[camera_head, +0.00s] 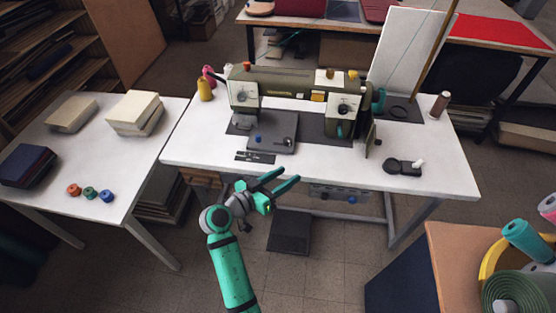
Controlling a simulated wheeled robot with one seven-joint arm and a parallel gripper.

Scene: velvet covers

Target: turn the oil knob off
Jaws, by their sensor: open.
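A dark olive sewing machine (290,85) stands on a white table (210,150). It has a pale dial plate (244,94) at the left end and another dial plate (343,107) at the right. Small coloured knobs show: an orange one (247,66) on top left, a yellow one (353,74) on top right, and a blue one (258,139) on the grey bed plate. I cannot tell which is the oil knob, nor its setting. My gripper (291,176) is open and empty, near the table's front edge, apart from the machine. Its fingers point right.
A black device (403,167) lies at the table's right front, and a brown thread spool (440,104) stands behind it. A black strip (255,157) lies before the machine. A blue knob (353,199) shows under the table. A left side table (100,165) holds books and small spools.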

